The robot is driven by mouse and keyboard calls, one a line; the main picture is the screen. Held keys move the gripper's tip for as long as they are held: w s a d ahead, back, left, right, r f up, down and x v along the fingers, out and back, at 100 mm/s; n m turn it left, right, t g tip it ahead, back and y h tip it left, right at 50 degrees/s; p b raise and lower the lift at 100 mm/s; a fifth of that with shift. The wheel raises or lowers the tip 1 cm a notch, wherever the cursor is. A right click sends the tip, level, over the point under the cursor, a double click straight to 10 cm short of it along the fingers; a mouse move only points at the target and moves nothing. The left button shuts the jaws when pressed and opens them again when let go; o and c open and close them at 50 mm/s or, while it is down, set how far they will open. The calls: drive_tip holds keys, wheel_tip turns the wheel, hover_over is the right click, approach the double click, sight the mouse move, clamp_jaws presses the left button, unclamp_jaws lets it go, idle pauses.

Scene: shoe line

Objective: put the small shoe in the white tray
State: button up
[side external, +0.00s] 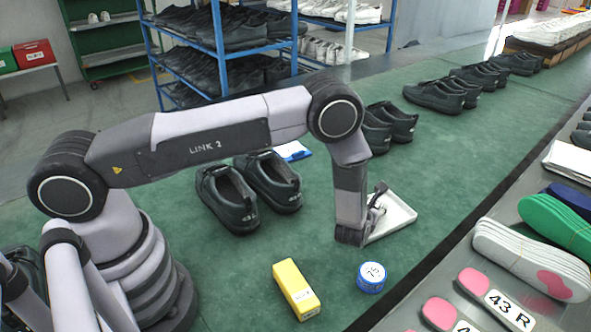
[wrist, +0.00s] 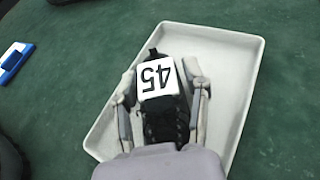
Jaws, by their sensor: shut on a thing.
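The small shoe (wrist: 160,125) is black with laces and a white label reading 45. In the wrist view it sits between the two fingers of my gripper (wrist: 162,80), which is shut on it. The white tray (wrist: 232,60) lies beneath and around the shoe in that view. I cannot tell whether the shoe touches the tray floor. In the side external view the white tray (side external: 404,217) is partly hidden by my wrist, with my gripper (side external: 377,200) over it. The shoe is hardly visible there.
A pair of black shoes (side external: 236,197) stands left of my wrist, with more pairs (side external: 440,95) behind. A yellow box (side external: 296,289) and a blue tape roll (side external: 371,277) are in front. A blue clipboard (side external: 292,151) lies behind. Insoles (side external: 530,258) lie at the right.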

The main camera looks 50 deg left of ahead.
drive_tip(key=shift+f, duration=0.1)
drive_tip(key=o, duration=1.2)
drive_tip(key=shift+c, duration=0.2)
